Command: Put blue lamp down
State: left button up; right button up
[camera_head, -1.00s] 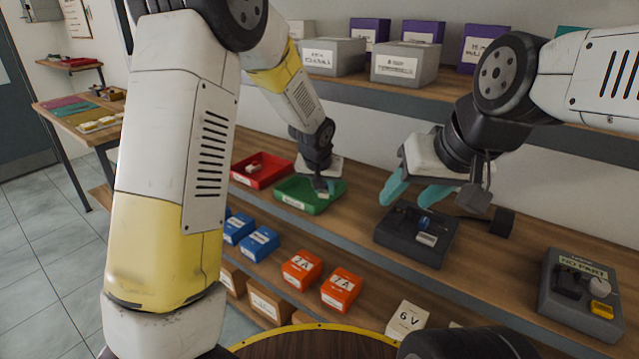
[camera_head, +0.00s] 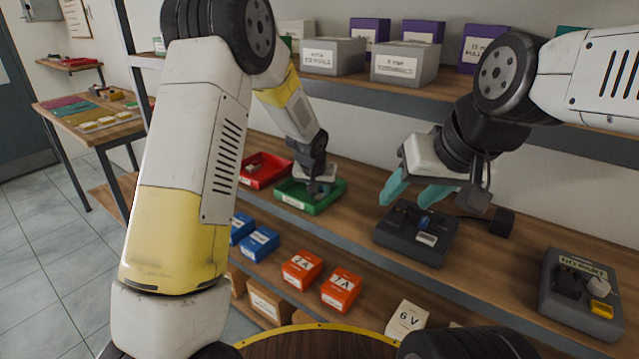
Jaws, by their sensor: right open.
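A small blue lamp (camera_head: 425,222) sits on top of a dark grey device (camera_head: 398,240) on the middle shelf. My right gripper (camera_head: 412,192), with teal fingers, is just above and behind this device. Its fingers are apart, and it holds nothing that I can see. My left gripper (camera_head: 318,192) reaches down into the green tray (camera_head: 300,203) to the left of the device. Its fingertips are small and partly hidden by its own body, so I cannot see whether they hold anything.
A red tray (camera_head: 262,172) stands left of the green one. Another dark device (camera_head: 578,292) with a yellow part is at the right. Blue (camera_head: 258,243) and orange boxes (camera_head: 341,290) line the lower shelf. Grey boxes (camera_head: 404,64) stand on the upper shelf.

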pick_arm(q)
jog(key=shift+o, duration=0.7)
jog(key=shift+r, duration=0.2)
jog(key=s+a+f+v, duration=0.1)
jog(key=a+v, duration=0.1)
jog(key=v, duration=0.8)
jog(key=s+a+f+v, duration=0.1)
jog(key=a+v, duration=0.1)
jog(key=v, duration=0.8)
jog(key=s+a+r, duration=0.2)
jog(key=s, duration=0.5)
jog(key=s+a+r+n, duration=0.1)
jog(key=s+a, duration=0.2)
jog(key=s, duration=0.5)
jog(key=s+a+r+n, duration=0.1)
jog(key=s+a+r, duration=0.1)
jog(key=s, duration=0.6)
jog(key=shift+a+r+h, duration=0.4)
jog(key=shift+a, duration=0.1)
